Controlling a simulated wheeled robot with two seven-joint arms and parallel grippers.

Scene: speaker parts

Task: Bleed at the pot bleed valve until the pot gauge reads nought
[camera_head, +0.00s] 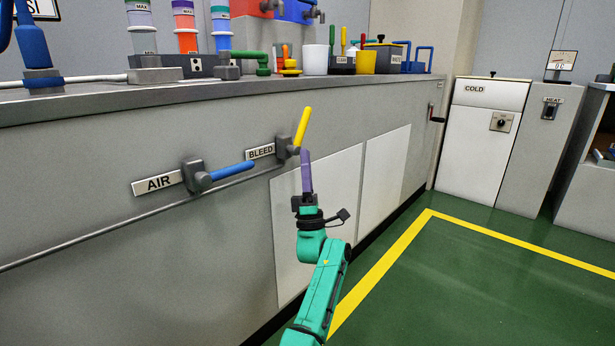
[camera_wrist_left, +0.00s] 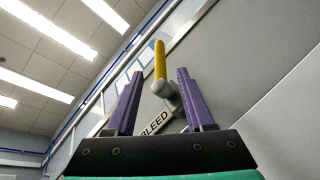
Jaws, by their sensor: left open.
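The bleed valve's yellow handle (camera_head: 303,126) points up, leaning slightly right, from a grey body on the bench front beside the BLEED label (camera_head: 261,151). My left gripper (camera_head: 305,153) is just below the handle, with purple fingers pointing up. In the left wrist view the open fingers (camera_wrist_left: 160,74) stand either side of the yellow handle (camera_wrist_left: 160,60) and its grey hub, with gaps on both sides; I cannot tell whether the handle is within their reach. A gauge face (camera_head: 40,8), cut off at the top left, shows no readable needle. My right gripper is not in view.
The AIR valve with a blue handle (camera_head: 232,171) sits left of the bleed valve. A pipe runs along the bench front. Cups and bottles stand on the bench top. A COLD cabinet (camera_head: 490,140) stands at the right. The green floor (camera_head: 470,290) is clear.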

